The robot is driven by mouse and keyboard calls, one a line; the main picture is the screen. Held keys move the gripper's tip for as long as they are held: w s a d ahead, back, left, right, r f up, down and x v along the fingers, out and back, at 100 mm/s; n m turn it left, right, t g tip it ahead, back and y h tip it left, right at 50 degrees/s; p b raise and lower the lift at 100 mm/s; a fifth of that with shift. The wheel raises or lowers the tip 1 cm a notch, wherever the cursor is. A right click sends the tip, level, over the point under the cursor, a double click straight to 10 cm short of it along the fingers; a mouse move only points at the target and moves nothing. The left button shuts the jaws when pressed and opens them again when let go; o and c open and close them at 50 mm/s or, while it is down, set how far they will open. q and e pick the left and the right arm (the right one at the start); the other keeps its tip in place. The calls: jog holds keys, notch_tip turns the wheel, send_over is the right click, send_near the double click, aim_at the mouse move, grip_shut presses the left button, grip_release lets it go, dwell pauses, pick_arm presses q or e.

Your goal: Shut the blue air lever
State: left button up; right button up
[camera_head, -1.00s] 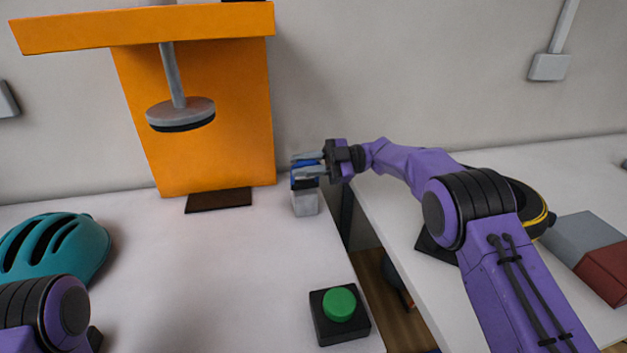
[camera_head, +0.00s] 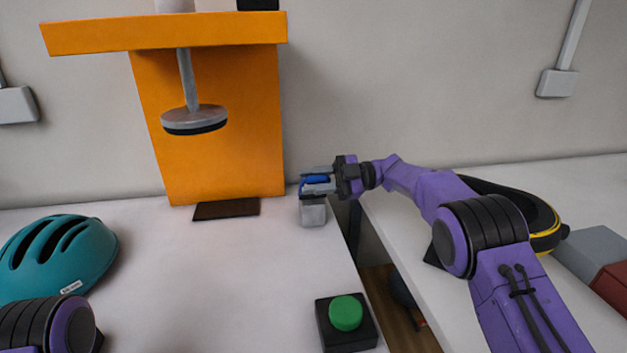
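The blue air lever (camera_head: 314,180) sits on top of a small grey block (camera_head: 312,213) at the right rear corner of the left table, just right of the orange tower. Only part of its blue surface shows, because my gripper covers the rest. My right gripper (camera_head: 317,179) reaches in from the right at the lever. Its grey fingers lie on the far and near sides of the blue part. I cannot tell whether they grip it or only surround it. My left gripper is out of view; only a purple and black part of my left arm shows at the lower left.
The orange drop tower (camera_head: 235,135) holds a grey hanging disc (camera_head: 194,118) above a dark pad (camera_head: 227,209). A teal helmet (camera_head: 60,255) lies at left. A green button (camera_head: 346,312) is at the front edge. A gap separates the two tables.

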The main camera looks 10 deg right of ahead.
jog(key=shift+o, duration=0.8)
jog(key=shift+r, duration=0.15)
notch_tip(320, 180, up, 3)
jog(key=shift+w+f+p, duration=0.1)
jog(key=shift+p, duration=0.9)
jog(key=s+a+r+b, duration=0.2)
jog(key=s+r+b, duration=0.2)
jog(key=s+r, duration=0.6)
jog(key=s, duration=0.4)
jog(key=shift+a, duration=0.35)
